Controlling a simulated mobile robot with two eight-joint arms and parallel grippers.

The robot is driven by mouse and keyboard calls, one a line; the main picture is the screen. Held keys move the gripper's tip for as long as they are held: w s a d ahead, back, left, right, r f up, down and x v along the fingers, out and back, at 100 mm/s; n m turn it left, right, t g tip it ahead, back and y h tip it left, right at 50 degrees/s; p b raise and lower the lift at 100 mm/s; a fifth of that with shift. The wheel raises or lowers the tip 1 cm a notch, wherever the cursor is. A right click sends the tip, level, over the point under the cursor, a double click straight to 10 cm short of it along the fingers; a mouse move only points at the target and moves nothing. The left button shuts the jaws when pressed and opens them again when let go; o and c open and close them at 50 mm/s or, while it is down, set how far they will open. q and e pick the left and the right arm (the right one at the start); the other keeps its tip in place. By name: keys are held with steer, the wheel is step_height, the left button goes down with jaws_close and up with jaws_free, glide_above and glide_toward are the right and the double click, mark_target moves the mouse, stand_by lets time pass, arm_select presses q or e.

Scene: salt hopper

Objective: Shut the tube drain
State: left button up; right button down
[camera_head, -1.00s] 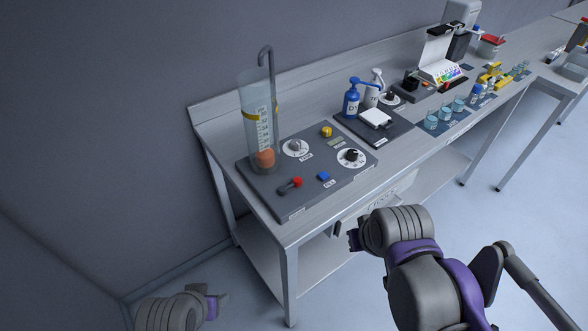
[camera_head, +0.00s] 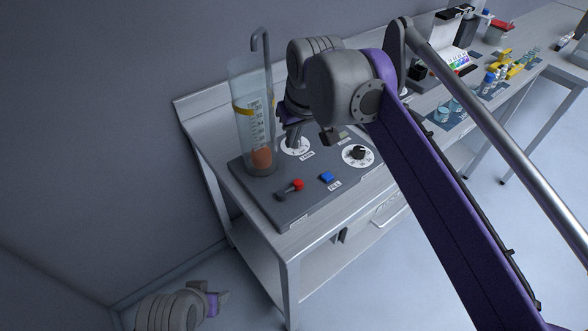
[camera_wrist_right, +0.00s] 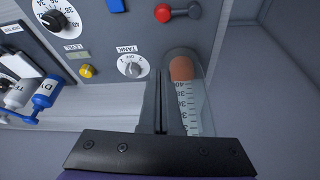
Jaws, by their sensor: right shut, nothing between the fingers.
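The drain lever with a red knob (camera_head: 297,185) lies at the front left of the dark panel (camera_head: 262,205); it also shows at the top of the wrist view (camera_wrist_right: 164,13). The clear graduated tube (camera_head: 254,115) stands upright behind it, with an orange float (camera_head: 262,158) at its bottom. My right gripper (camera_head: 293,139) is shut and empty, pointing down over the TANK dial (camera_head: 301,150), right of the tube and apart from the lever. In the wrist view its fingers (camera_wrist_right: 160,100) show beside the tube (camera_wrist_right: 190,108). My left gripper (camera_head: 221,295) is low at the bottom left, its jaws unclear.
A bent grey pipe (camera_head: 266,75) rises beside the tube. A blue FILL button (camera_head: 327,176) and a black knob (camera_head: 359,152) sit right of the lever. A yellow button (camera_wrist_right: 86,71) and pump bottles (camera_wrist_right: 45,92) show in the wrist view. Space above the panel's front is clear.

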mark_target(298, 184)
steer(key=b+x, duration=0.1)
steer(key=x, duration=0.8)
steer(key=shift+w+f, duration=0.15)
steer(key=shift+f, duration=0.15)
steer(key=s, duration=0.1)
steer(key=s+d+f, duration=0.1)
steer(key=shift+s+b, duration=0.3)
steer(key=shift+s+d+f, duration=0.1)
steer(key=shift+s+d, duration=0.15)
steer(key=shift+s, duration=0.2)
